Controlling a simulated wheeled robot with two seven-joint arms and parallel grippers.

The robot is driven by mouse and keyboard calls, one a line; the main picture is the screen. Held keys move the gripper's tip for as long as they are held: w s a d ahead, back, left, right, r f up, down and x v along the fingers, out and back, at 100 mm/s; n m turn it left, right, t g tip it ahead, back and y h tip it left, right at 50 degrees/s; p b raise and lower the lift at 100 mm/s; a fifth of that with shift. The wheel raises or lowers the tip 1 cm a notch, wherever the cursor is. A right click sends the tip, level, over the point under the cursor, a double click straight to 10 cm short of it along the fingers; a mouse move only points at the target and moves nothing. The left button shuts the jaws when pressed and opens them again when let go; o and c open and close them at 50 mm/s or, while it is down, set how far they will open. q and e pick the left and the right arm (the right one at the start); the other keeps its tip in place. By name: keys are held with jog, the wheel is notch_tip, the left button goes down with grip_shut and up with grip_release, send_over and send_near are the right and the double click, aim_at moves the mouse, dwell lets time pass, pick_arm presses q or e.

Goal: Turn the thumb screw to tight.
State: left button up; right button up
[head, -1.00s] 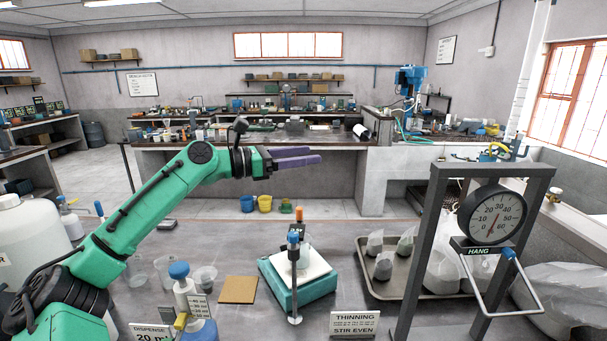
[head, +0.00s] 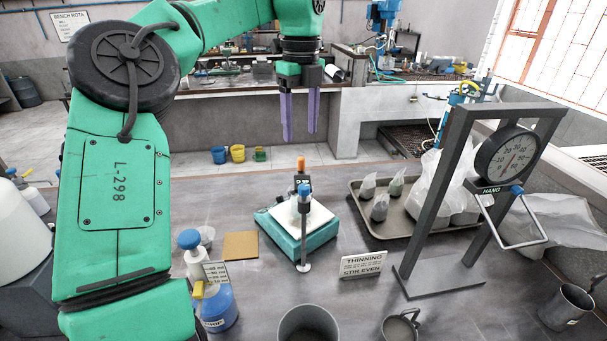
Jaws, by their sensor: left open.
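My left gripper (head: 299,135) points straight down with its two purple fingers apart and nothing between them. It hangs above and behind a small stand on the bench. The stand has a teal base (head: 318,240) with a white top (head: 316,218). An upright post with an orange cap (head: 300,163) stands at its back, and a blue-topped post (head: 304,192) stands in front of it. I cannot tell for sure which part is the thumb screw; none is plainly marked. The gripper touches none of these parts. My right gripper is out of view.
A metal pot (head: 308,325) sits in front.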

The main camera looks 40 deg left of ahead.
pick_arm(q)
jog(key=p, duration=0.1)
send_near(304, 186)
jog(key=shift+s+d, duration=0.15)
jog(key=shift+d, duration=0.05)
jog(key=f, duration=0.2)
jog(key=f+p, duration=0.1)
jog(key=f, duration=0.2)
jog(key=f+p, duration=0.1)
jog(key=f, duration=0.1)
jog(key=shift+a+f, duration=0.3)
jog(key=shift+f+p, duration=0.3)
jog(key=shift+f, duration=0.25)
jog(key=shift+d, duration=0.2)
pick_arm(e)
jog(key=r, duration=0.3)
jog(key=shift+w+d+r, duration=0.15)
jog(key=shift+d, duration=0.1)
pick_arm(q)
jog(key=shift+r, duration=0.1)
grip_shut()
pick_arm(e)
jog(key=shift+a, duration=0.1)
